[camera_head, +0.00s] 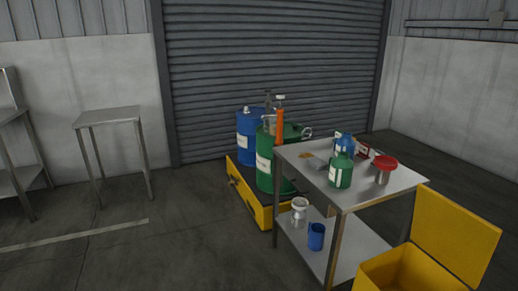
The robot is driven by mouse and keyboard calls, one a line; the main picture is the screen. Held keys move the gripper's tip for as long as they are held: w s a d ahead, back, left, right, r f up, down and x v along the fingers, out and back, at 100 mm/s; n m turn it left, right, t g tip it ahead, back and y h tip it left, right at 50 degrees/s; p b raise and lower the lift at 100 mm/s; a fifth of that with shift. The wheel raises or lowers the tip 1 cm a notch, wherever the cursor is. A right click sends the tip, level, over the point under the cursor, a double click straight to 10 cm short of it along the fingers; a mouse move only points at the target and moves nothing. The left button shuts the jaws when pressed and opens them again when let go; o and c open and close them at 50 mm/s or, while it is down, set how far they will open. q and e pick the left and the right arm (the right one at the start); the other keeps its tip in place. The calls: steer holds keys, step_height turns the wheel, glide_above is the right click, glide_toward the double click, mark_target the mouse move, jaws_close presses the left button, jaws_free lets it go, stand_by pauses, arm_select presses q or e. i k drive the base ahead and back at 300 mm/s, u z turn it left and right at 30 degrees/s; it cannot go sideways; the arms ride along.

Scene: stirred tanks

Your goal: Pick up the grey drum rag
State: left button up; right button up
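A small flat grey thing (318,163) lies on the steel table (384,194), near its far left part and left of the bottles. It looks like the grey drum rag, but it is too small to be sure. Neither of my grippers is in view.
A green bottle (341,171), a blue bottle (345,145) and a red-topped container (384,169) stand on the table. A blue jug (316,236) and a pale container (299,211) are on its lower shelf. Green (265,164) and blue (248,136) drums stand on a yellow pallet (243,187). An open yellow bin (455,237) is front right.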

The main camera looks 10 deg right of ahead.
mark_target(319, 165)
steer(key=i, duration=2.9)
steer(key=z, duration=0.85)
